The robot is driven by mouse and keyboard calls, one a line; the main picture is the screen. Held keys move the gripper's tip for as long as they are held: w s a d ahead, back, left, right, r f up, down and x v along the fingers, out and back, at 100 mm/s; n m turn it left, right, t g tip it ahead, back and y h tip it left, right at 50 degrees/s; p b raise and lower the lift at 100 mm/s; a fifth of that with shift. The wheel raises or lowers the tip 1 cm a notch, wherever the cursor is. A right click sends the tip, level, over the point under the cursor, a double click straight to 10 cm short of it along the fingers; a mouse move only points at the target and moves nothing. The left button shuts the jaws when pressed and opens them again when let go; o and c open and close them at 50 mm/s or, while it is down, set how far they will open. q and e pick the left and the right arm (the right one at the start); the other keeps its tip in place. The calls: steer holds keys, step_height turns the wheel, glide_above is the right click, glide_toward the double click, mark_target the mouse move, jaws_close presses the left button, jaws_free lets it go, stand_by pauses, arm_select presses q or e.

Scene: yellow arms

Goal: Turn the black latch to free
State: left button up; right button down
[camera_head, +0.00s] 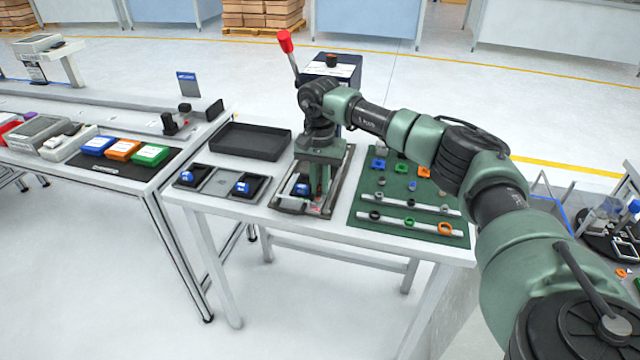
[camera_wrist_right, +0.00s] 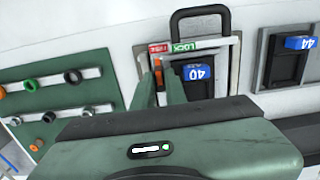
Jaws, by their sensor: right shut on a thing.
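A fixture with a pale metal frame (camera_head: 342,185) stands on the white table. In the right wrist view it shows a red FREE label (camera_wrist_right: 160,48) and a green LOCK label (camera_wrist_right: 184,46) side by side on its edge. A blue block marked 40 (camera_wrist_right: 198,72) sits in its black holder. My right gripper (camera_head: 318,195) points down over the fixture. I cannot read the latch's angle. My left gripper is out of view.
A black tray (camera_head: 250,141) and black holders with blue blocks (camera_head: 243,187) lie left of the fixture. A green mat (camera_head: 378,229) with rails and rings lies right.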

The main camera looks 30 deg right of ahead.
mark_target(320, 187)
steer(key=c, duration=1.4)
jaws_free()
steer(key=shift+c, duration=0.2)
steer(key=shift+r, duration=0.1)
step_height(320, 187, up, 8)
steer(key=shift+f+b, duration=0.1)
steer(key=shift+b, duration=0.5)
